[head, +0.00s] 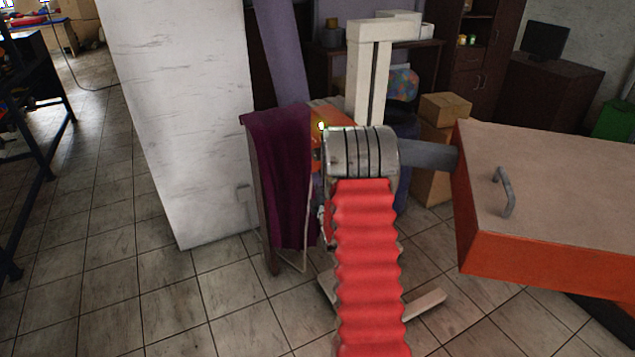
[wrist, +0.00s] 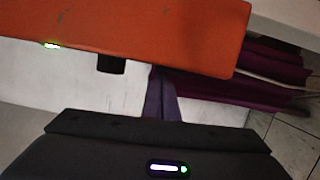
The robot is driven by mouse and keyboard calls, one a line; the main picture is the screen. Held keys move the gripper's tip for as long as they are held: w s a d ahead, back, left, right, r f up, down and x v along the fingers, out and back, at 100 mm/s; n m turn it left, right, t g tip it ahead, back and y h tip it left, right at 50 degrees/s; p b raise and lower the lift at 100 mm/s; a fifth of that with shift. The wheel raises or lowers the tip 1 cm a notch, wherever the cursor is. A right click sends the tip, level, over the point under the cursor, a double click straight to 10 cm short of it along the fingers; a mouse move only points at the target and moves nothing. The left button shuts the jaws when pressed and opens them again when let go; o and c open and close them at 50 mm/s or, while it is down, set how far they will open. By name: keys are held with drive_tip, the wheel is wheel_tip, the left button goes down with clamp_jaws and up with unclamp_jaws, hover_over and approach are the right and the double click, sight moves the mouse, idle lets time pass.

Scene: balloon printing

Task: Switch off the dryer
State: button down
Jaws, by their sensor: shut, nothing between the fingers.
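An orange housing, which I take to be the dryer's control box, fills the top of the wrist view (wrist: 150,30). A small lit yellow-green indicator (wrist: 50,45) and a black block, perhaps its switch (wrist: 111,64), sit along its lower edge. The housing shows partly in the head view (head: 330,114), behind my arm. My gripper (wrist: 150,119) is the dark shape at the bottom of the wrist view, shut and empty, apart from the black block. In the head view my arm hides it. A large orange box with a handle (head: 545,220) stands right, joined to a grey tube (head: 428,155).
A purple cloth (head: 285,175) hangs left of the orange housing, beside a white pillar (head: 185,130). Cardboard boxes (head: 445,107) and a white post (head: 367,75) stand behind. Tiled floor (head: 100,290) is clear at the left front.

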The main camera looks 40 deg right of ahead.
drive_tip(key=s+a, duration=0.8)
drive_tip(key=shift+a+r, duration=0.15)
drive_tip(key=shift+r, duration=0.1)
idle(0.6)
